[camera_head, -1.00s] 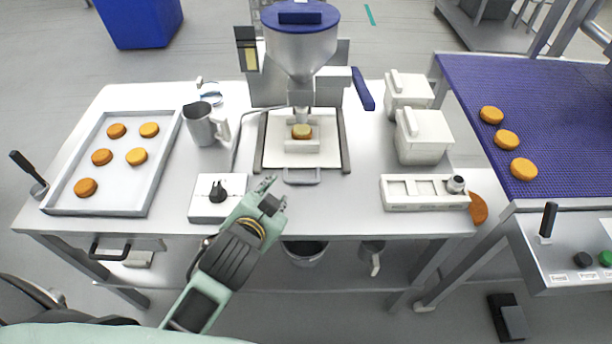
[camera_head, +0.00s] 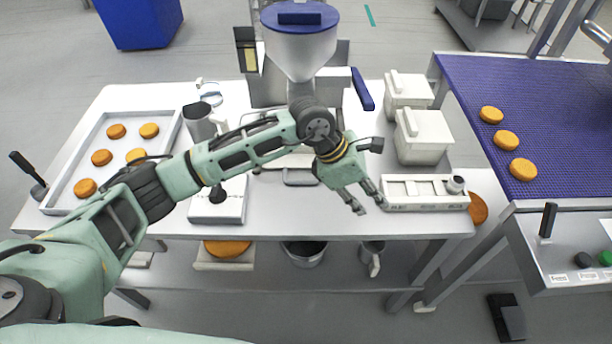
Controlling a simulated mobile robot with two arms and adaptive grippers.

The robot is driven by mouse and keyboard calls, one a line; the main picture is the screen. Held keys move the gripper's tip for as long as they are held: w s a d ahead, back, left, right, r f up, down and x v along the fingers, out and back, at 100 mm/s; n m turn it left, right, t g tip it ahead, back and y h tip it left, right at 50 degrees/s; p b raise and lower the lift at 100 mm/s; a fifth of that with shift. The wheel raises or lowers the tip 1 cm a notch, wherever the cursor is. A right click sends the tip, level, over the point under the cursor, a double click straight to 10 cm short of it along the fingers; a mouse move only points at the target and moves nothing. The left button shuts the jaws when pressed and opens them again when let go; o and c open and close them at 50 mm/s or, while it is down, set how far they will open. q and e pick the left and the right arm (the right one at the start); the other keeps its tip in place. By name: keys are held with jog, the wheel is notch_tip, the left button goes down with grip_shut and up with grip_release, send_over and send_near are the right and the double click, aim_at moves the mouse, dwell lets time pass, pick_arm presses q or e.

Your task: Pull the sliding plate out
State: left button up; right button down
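The sliding plate is under the hopper (camera_head: 300,50) in the middle of the table. Its grey handle (camera_head: 300,178) shows at the plate's front edge. Most of the plate, and the round seen on it before, are hidden behind my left arm. My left gripper (camera_head: 370,207) is to the right of the handle and apart from it, near the front of the table. It points down and toward the front right, with a gap between its fingers and nothing in it. My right gripper is not in view.
A white holder (camera_head: 425,203) is just right of my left gripper. White lidded boxes (camera_head: 424,150) stand behind it. A control box (camera_head: 215,212) and metal jug (camera_head: 197,128) are at left, beside a tray (camera_head: 62,188) of orange rounds. A purple conveyor (camera_head: 560,130) is at right.

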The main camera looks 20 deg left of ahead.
aim_at(306, 180)
pick_arm(q)
jog(key=w+a+y, duration=0.3)
jog(key=a, duration=0.5)
jog(key=w+a+y, duration=0.3)
jog(key=a+y, duration=0.1)
jog(key=a, duration=0.4)
jog(key=shift+t, duration=0.4)
jog(key=f, duration=0.2)
jog(key=f+p, duration=0.1)
jog(key=f, duration=0.2)
jog(key=w+f, duration=0.1)
jog(key=f, duration=0.1)
jog(key=shift+a+f+p, duration=0.1)
jog(key=shift+f+p, duration=0.1)
jog(key=shift+p, duration=0.1)
jog(key=shift+c, duration=0.3)
grip_shut()
